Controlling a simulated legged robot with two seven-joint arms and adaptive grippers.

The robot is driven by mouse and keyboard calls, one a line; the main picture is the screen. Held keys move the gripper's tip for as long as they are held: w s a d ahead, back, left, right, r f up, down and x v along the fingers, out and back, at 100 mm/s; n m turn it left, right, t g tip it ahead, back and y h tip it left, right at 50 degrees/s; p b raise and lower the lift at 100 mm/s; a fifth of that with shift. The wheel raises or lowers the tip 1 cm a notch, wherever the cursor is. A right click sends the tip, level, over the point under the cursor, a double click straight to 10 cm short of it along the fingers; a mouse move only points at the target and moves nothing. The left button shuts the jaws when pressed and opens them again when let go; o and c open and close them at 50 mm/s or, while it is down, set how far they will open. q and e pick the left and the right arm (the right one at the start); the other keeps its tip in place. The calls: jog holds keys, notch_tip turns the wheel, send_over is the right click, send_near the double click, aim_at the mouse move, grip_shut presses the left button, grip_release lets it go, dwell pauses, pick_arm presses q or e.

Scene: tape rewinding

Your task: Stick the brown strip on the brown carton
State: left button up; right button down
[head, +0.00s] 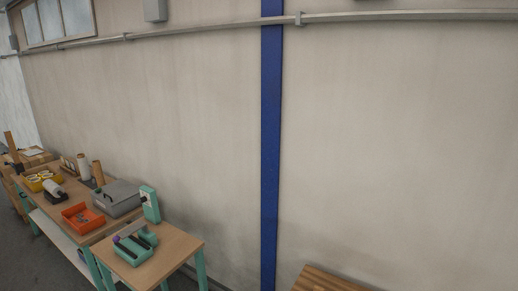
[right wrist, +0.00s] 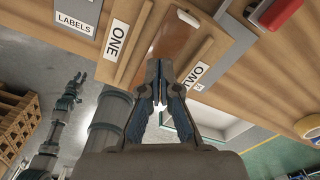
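The head view shows neither gripper.
The right wrist view shows a LABELS panel (right wrist: 77,14), a red object (right wrist: 275,12) and wooden pallets (right wrist: 17,125). The head view shows a teal-legged table (head: 180,246), an orange tray (head: 82,217), a grey box (head: 117,198) and a blue post (head: 270,150).

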jog(key=shift+f, duration=0.1)
jog(key=shift+f+b, duration=0.3)
jog(key=shift+b, duration=0.1)
jog(key=shift+f+b, duration=0.55)
jog(key=shift+f, duration=0.1)
notch_tip(320, 180, up, 8)
jog(key=p, duration=0.5)
dwell(0.6)
